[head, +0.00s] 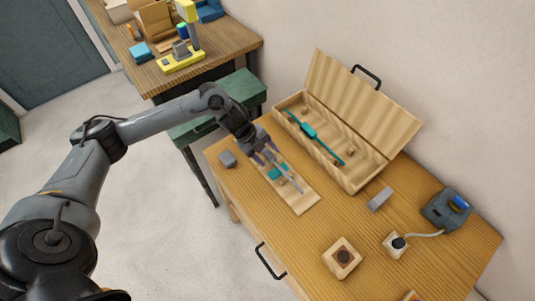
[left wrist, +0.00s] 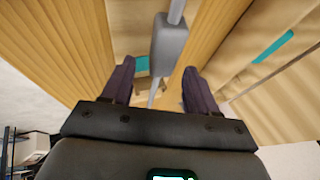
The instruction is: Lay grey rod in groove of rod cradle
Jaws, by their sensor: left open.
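The grey rod (head: 287,176), thick in the middle with thin ends, shows over a pale wooden board with a teal patch (head: 304,203), which looks like the rod cradle. In the left wrist view the rod (left wrist: 170,48) runs between the fingers, with the teal patch (left wrist: 141,62) and a small wooden support (left wrist: 149,86) below it. Whether the rod rests in the groove is unclear. My left gripper (head: 266,158) is open above the board's far end, its fingers on either side of the rod's thin end with gaps. My right gripper is not in view.
An open wooden case (head: 345,181) holding a teal rod (head: 308,131) stands right of the board. A small grey block (head: 227,158) is to the left. A grey block (head: 380,198), a wooden block (head: 342,257) and a corded device (head: 447,209) are on the right.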

